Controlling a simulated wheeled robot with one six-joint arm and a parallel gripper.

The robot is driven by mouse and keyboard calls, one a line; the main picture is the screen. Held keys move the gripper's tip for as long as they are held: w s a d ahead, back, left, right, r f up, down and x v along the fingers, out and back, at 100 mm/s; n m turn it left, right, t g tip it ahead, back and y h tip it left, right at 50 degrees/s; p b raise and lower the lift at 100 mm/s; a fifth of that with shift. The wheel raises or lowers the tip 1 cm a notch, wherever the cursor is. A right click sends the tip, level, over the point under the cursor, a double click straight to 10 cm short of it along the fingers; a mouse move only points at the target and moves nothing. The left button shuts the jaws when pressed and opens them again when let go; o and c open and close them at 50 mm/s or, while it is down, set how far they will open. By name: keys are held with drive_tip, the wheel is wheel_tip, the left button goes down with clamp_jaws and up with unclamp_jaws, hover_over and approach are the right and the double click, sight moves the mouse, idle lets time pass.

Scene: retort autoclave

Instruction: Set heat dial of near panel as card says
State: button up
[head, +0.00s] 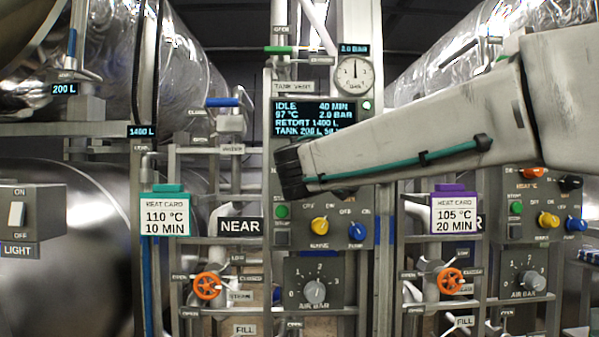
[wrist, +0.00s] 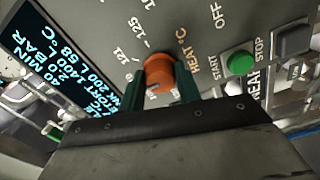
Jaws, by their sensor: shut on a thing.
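The near panel (head: 327,267) stands mid-picture beside a NEAR sign (head: 240,226). A heat card (head: 166,216) with a teal clip, left of that sign, reads 110 °C, 10 MIN. My arm crosses the panel in the head view and hides the heat dial there. In the wrist view the orange heat dial (wrist: 159,72) sits by the HEAT °C label, between the green fingers of my gripper (wrist: 163,84). The gripper is shut on the dial. I cannot tell which mark the dial points to.
The panel screen (head: 317,118) reads IDLE, 40 MIN, 97 °C, 2.0 BAR. A green start button (wrist: 239,63) is close to my gripper. Yellow (head: 320,226) and blue (head: 357,231) knobs sit lower. A second panel (head: 527,250) stands right, with a 105 °C, 20 MIN card (head: 453,214).

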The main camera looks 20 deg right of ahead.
drive_tip(key=shift+f, duration=0.15)
drive_tip(key=o, duration=1)
drive_tip(key=shift+c, duration=0.2)
drive_tip(key=shift+s, duration=0.1)
drive_tip(key=v, duration=0.7)
drive_tip(key=shift+s, duration=0.3)
drive_tip(key=shift+a, duration=0.1)
